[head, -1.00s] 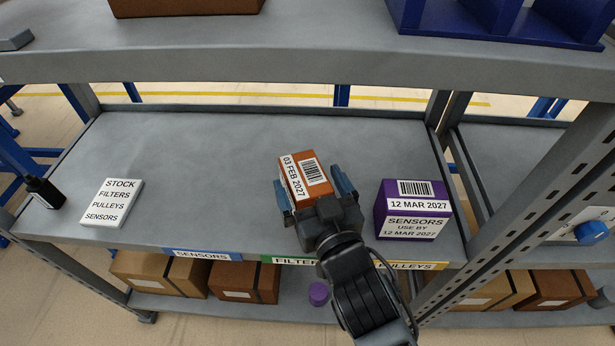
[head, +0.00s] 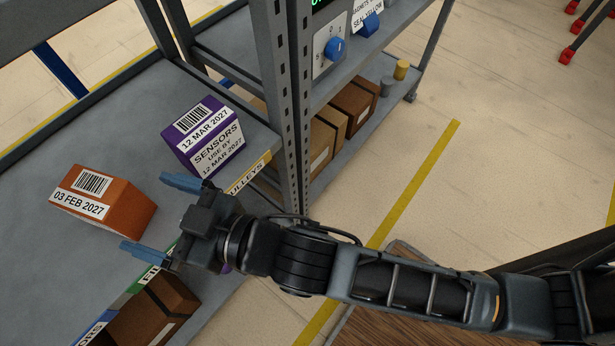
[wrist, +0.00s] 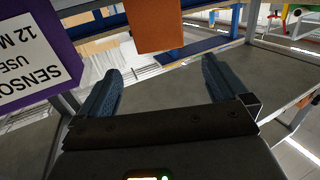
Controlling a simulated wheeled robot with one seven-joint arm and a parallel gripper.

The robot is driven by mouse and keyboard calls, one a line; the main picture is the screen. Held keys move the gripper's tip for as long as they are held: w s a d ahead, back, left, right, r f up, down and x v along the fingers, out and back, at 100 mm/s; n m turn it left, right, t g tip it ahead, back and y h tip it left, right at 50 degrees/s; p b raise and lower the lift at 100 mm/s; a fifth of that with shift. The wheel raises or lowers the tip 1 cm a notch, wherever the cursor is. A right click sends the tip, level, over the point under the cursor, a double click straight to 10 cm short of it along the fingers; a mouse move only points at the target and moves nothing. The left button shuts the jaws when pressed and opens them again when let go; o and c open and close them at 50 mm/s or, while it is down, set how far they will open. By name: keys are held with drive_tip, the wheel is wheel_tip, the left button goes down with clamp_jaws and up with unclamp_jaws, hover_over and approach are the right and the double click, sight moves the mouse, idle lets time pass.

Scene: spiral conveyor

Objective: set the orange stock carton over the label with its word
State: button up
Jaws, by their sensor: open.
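The orange carton (head: 124,210) stands on the grey shelf, with a barcode and "03 FEB 2027" on its top; its word is not visible. It is set back from the shelf's front edge, roughly behind the green label (head: 142,279), which my gripper partly hides. A yellow label (head: 248,172) reading "...LLEYS" is farther right, and a blue label (head: 92,334) is at the bottom left. My gripper (head: 160,217) is open and empty, in front of the carton and apart from it. The wrist view shows the carton (wrist: 155,28) beyond the open fingers.
A purple "SENSORS" carton (head: 208,150) stands right of the orange one, near the front edge. A metal upright (head: 285,110) rises beyond it. Brown boxes (head: 155,312) sit on the lower shelf. Shelf left of the orange carton is clear.

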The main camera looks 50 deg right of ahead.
drive_tip(key=s+d+f+m+h, duration=0.2)
drive_tip(key=s+d+f+h, duration=0.1)
drive_tip(key=s+d, duration=1.05)
drive_tip(key=s+d+r+m+h, duration=0.1)
drive_tip(key=s+d+r, duration=0.1)
drive_tip(key=s, duration=0.5)
drive_tip(key=s+d+r+m+g+h, duration=0.1)
drive_tip(key=s+d+r+h, duration=0.1)
drive_tip(key=s, duration=0.5)
drive_tip(key=shift+d+r, duration=0.25)
drive_tip(key=shift+r, duration=0.65)
drive_tip(key=shift+s, duration=0.1)
